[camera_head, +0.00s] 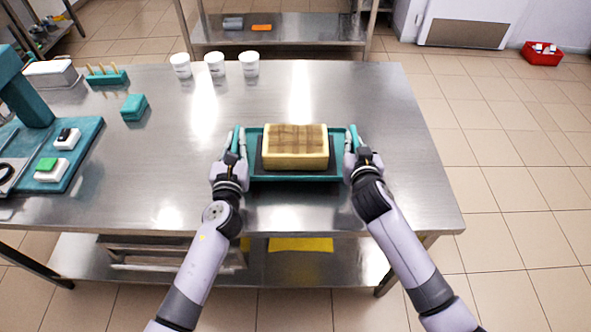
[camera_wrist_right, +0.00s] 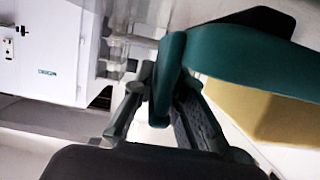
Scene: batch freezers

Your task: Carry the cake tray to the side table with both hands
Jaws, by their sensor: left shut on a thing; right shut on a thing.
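The cake tray (camera_head: 295,178) is teal and sits at the front middle of the steel table. On it is a yellow cake (camera_head: 295,152) with a brown checked top. My left gripper (camera_head: 236,145) is shut on the tray's left side. My right gripper (camera_head: 352,142) is shut on its right side. In the right wrist view, my right gripper (camera_wrist_right: 160,105) has the teal tray handle (camera_wrist_right: 171,75) between its fingers, and the cake (camera_wrist_right: 265,110) shows at the right. I cannot tell whether the tray touches the table top.
The steel table (camera_head: 330,88) carries three white cups (camera_head: 214,64), a teal box (camera_head: 134,107) and a teal machine (camera_head: 28,90) at the left. Another steel table (camera_head: 320,30) stands behind. A red bin (camera_head: 541,54) is on the floor at back right. The tiled floor (camera_head: 490,160) at right is free.

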